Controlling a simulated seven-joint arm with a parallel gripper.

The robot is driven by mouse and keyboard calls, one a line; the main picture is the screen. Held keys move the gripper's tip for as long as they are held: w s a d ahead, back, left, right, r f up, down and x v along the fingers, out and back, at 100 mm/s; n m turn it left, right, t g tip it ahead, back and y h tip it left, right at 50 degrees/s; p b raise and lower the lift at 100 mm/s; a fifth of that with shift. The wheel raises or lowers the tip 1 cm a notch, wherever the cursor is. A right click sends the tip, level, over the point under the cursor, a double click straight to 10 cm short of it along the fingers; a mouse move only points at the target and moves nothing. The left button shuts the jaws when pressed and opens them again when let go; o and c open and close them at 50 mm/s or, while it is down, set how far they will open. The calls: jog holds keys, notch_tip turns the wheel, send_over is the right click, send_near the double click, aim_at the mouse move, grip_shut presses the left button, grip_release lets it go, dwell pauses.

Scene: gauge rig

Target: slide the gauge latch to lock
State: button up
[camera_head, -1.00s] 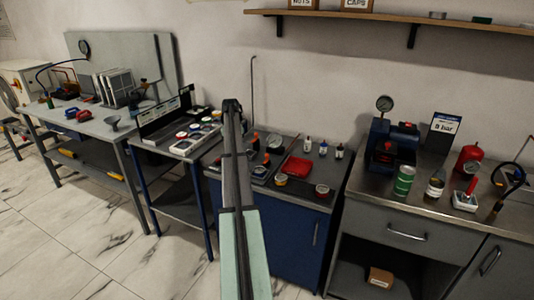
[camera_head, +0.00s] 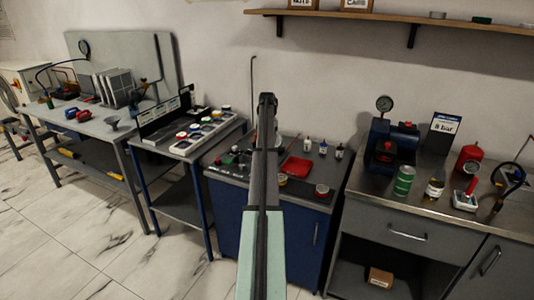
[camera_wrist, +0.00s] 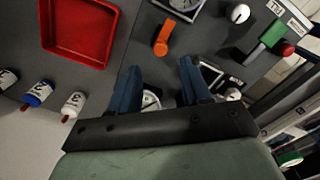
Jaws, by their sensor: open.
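In the wrist view my gripper (camera_wrist: 160,76) is open, its two blue fingers apart and pointing down over the dark grey top of the rig. An orange lever (camera_wrist: 166,35) lies just ahead of the fingertips, not touched. A dial gauge (camera_wrist: 181,6) is cut off at the top edge. A green bar (camera_wrist: 272,33) with a red knob (camera_wrist: 287,49) sits at upper right, beside a small label. I cannot tell for sure which part is the gauge latch. In the head view my gripper (camera_head: 267,100) is above the blue cabinet, and my arm hides part of its top.
A red tray (camera_wrist: 112,30) and several small bottles (camera_wrist: 73,104) are left of the fingers in the wrist view. In the head view, the right bench (camera_head: 420,210) holds a compressor (camera_head: 380,147) and cans.

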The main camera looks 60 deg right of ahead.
notch_tip(320, 180, down, 7)
jog(key=shift+r, duration=0.2)
jog(key=shift+c, duration=0.4)
grip_shut()
dwell(0.4)
